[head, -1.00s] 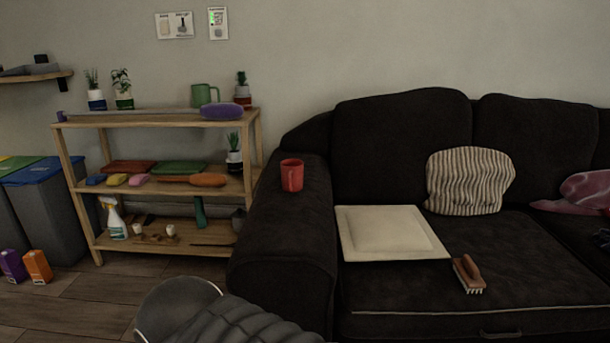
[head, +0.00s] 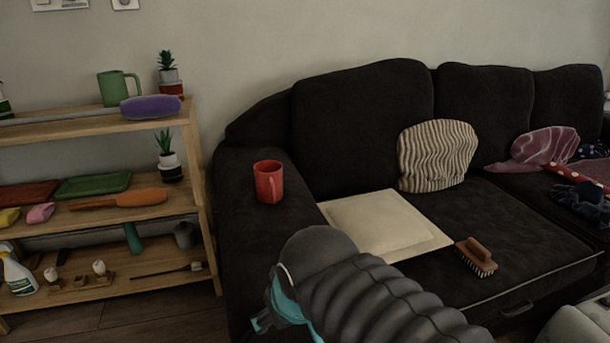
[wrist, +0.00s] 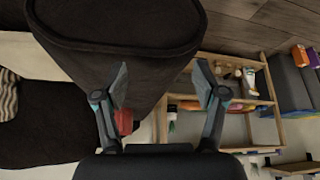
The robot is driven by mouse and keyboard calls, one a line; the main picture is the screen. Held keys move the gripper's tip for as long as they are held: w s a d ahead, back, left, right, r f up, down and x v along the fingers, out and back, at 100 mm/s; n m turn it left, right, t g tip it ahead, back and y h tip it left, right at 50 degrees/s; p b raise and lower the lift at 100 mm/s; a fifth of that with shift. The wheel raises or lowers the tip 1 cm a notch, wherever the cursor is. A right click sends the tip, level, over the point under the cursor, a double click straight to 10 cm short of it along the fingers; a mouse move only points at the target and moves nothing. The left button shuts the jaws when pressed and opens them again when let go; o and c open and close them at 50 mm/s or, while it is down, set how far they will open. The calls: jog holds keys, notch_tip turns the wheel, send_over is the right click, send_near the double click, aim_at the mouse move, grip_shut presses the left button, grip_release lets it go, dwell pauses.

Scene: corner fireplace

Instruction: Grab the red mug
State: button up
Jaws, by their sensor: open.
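The red mug (head: 268,182) stands upright on the left armrest of the dark sofa (head: 233,235). In the wrist view the red mug (wrist: 124,122) is partly hidden behind the left finger. My gripper (wrist: 162,78) is open and empty, its two fingers spread apart. In the head view my gripper (head: 262,322) shows only in part at the lower middle, in front of the armrest and apart from the mug.
A wooden shelf (head: 75,215) with plants, a green mug (head: 118,88) and cleaning things stands left of the sofa. A cream square cushion (head: 385,225), a brush (head: 476,256) and a striped pillow (head: 437,155) are on the sofa. The armrest around the mug is clear.

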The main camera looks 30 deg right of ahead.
jog(key=o, duration=0.3)
jog(key=w+d+n+h, duration=0.1)
jog(key=w+n, duration=0.1)
jog(key=w+d+r+n+h, duration=0.1)
jog(key=w+d+n, duration=0.1)
jog(key=w+d+r+n+h, duration=0.1)
jog(key=w+d, duration=0.1)
jog(key=shift+w+d+r+n+p, duration=0.2)
jog(key=shift+w+n+p, duration=0.1)
jog(key=shift+w+n, duration=0.1)
jog(key=w+d+r+n+t+h, duration=0.1)
jog(key=w+d+r+n+h, duration=0.25)
jog(key=w+n, duration=0.6)
jog(key=n+t+h+p, duration=0.1)
jog(key=n+t, duration=0.3)
jog(key=n, duration=0.9)
send_near(271, 167)
jog(key=shift+h, duration=0.25)
jog(key=shift+b+x, duration=0.45)
jog(key=shift+x, duration=3.75)
